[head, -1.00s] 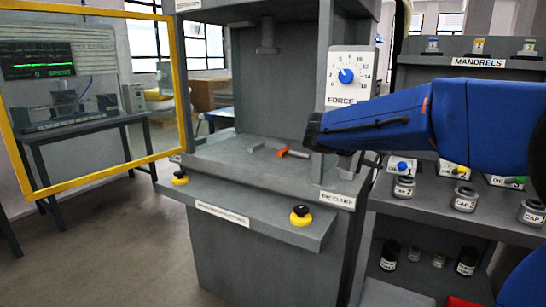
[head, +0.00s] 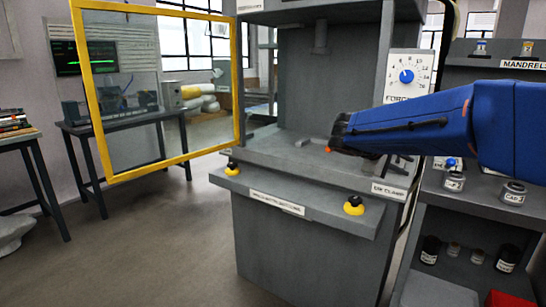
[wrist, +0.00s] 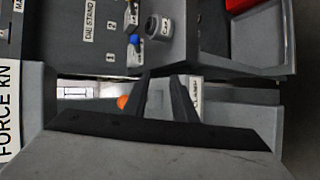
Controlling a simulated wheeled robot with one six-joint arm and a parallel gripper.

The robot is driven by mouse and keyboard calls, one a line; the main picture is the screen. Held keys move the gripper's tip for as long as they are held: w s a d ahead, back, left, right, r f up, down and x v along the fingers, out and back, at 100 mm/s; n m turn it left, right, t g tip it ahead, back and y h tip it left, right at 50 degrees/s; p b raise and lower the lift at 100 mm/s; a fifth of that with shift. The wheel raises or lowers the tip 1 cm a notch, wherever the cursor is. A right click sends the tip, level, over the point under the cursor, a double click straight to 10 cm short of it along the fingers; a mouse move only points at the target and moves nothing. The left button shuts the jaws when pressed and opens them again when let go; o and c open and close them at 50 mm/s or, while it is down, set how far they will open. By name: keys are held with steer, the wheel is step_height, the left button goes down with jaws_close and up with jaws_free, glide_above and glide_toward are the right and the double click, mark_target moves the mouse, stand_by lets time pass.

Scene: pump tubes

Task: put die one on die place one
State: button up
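My gripper (head: 338,138) is at the front of the press bed in the head view, its tip mostly dark and small. In the wrist view its two fingers (wrist: 161,92) are apart, with only grey surface seen between them. A small white block with a blue knob (head: 447,163) is on the right-hand shelf, partly hidden by my arm. The blue knob also shows in the wrist view (wrist: 134,40), near a label "1" on the shelf marked "DIE STAND" (wrist: 89,20). I cannot tell for sure which place is die place one.
The press bed (head: 270,148) carries a clamp with an orange end (wrist: 122,102) close beside my fingers. Grey cups (head: 513,193) stand on the right shelf, with dark jars below. A yellow-framed guard (head: 105,130) stands open at left. The floor at front left is clear.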

steer(key=s+a+f+m+y, duration=0.2)
steer(key=s+f, duration=0.4)
steer(key=s, duration=0.5)
steer(key=s+a+f+m+y, duration=0.2)
steer(key=s+f+y, duration=0.3)
steer(key=s, duration=0.6)
steer(key=s+a+f+m+y, duration=0.2)
steer(key=s+a+f+y, duration=0.2)
steer(key=s+f, duration=0.3)
steer(key=s, duration=0.4)
steer(key=shift+s+a+f+g, duration=0.2)
steer(key=shift+a+g, duration=0.1)
steer(key=shift+g, duration=0.1)
steer(key=shift+s+a+f+m, duration=0.1)
steer(key=shift+s+a+m, duration=0.1)
steer(key=shift+m, duration=0.1)
steer(key=c, duration=0.3)
steer(key=shift+a, duration=0.1)
jaws_close()
